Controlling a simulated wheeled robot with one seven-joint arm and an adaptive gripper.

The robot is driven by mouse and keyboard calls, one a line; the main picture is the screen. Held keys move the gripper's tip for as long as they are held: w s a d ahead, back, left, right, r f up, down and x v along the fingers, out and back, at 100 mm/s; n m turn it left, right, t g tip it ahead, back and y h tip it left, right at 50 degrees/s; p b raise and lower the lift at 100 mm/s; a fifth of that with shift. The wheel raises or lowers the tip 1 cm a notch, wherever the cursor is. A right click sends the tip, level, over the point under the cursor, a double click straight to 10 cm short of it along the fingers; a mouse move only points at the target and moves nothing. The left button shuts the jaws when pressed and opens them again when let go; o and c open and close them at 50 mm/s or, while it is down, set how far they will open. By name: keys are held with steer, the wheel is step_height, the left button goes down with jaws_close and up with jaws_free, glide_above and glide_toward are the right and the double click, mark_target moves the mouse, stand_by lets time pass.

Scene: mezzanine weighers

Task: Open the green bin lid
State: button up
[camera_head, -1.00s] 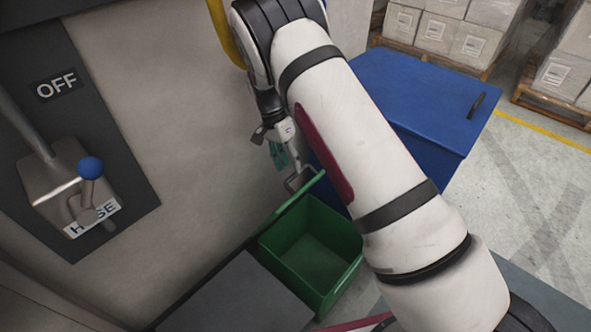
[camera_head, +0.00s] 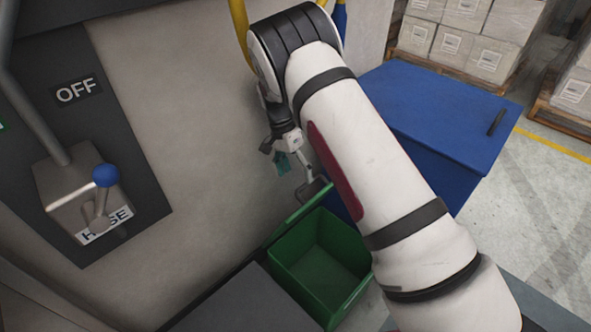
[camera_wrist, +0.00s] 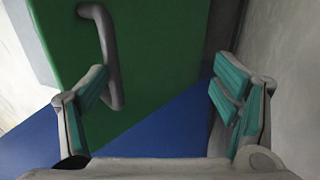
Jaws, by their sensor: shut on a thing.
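The green bin (camera_head: 335,290) stands low beside the wall in the head view, its inside visible. Its green lid (camera_head: 300,212) is raised and seen nearly edge-on along the bin's wall side. In the wrist view the lid's green face (camera_wrist: 150,55) fills the upper middle, with its grey bar handle (camera_wrist: 108,50) at upper left. My gripper (camera_wrist: 168,95) is at the handle; its teal pads stand apart, and the handle's lower end meets the left finger in the picture. The exact contact is hard to see. In the head view my gripper (camera_head: 296,172) is above the lid, partly behind my arm.
A closed blue bin (camera_head: 425,105) stands just beyond the green one. A beige wall (camera_head: 190,130) is close on the left, with a blue-knobbed lever (camera_head: 105,176). A grey surface (camera_head: 235,305) lies in front. Boxed pallets (camera_head: 465,45) stand at the back.

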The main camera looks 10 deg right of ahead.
steer(key=shift+a+f, duration=0.1)
steer(key=shift+a, duration=0.15)
steer(key=shift+c, duration=0.3)
steer(key=shift+r, duration=0.25)
steer(key=shift+c, duration=0.6)
step_height(320, 180, up, 8)
steer(key=shift+d+r, duration=0.15)
steer(key=shift+r, duration=0.1)
steer(key=c, duration=0.5)
steer(key=shift+r, duration=0.65)
steer(key=shift+d, duration=0.1)
